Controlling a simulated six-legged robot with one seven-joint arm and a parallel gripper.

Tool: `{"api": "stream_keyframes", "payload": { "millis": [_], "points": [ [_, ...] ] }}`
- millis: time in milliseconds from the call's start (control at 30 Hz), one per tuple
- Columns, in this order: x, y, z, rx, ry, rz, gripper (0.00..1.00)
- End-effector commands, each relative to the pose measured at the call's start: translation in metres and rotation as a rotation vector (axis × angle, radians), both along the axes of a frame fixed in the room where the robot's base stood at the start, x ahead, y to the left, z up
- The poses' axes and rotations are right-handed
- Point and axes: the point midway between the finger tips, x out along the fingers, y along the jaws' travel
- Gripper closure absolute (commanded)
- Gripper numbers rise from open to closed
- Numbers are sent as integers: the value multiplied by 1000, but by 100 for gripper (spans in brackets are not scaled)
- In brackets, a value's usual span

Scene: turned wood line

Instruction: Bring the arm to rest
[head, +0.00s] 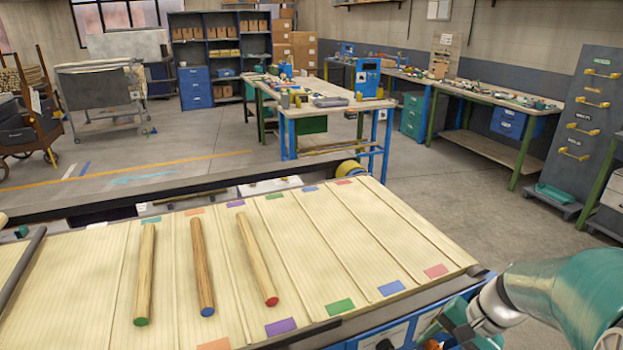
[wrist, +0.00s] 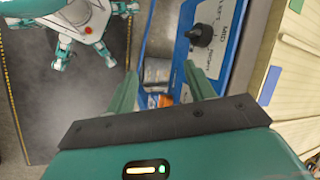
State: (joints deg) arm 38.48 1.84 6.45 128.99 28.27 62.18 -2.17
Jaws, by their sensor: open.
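My arm (head: 555,290) reaches in from the lower right of the head view, beside the near right corner of the slatted wooden bed. In the wrist view my gripper (wrist: 160,85) has its two fingers spread apart with nothing between them. Beyond the fingers is a blue panel (wrist: 226,35) with a black knob, and part of my own body shows at upper left. The fingertips cannot be made out clearly in the head view.
The pale slatted bed (head: 330,240) carries coloured patches along its edges. On it lie three wooden rods: green-ended (head: 145,270), blue-ended (head: 202,265) and red-ended (head: 257,258). A dark rail (head: 110,194) runs behind. Workbenches (head: 300,110) stand farther off, with open floor between.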

Motion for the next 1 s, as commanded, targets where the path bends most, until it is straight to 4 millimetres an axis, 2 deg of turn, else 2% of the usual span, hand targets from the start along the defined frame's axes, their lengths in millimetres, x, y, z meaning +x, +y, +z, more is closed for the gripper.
{"api": "stream_keyframes", "payload": {
  "millis": [33, 200, 600, 767, 833, 867, 1000],
  "points": [
    [-3, 13, 12, -56, -27, 58, 47],
    [-17, 45, 45, -234, -121, 232, 47],
    [-60, 102, 112, -577, -440, 579, 47],
    [-71, 111, 126, -642, -531, 648, 47],
    [-73, 112, 128, -655, -548, 659, 60],
    [-74, 112, 128, -657, -550, 661, 64],
    [-74, 112, 128, -658, -551, 663, 64]
  ]
}}
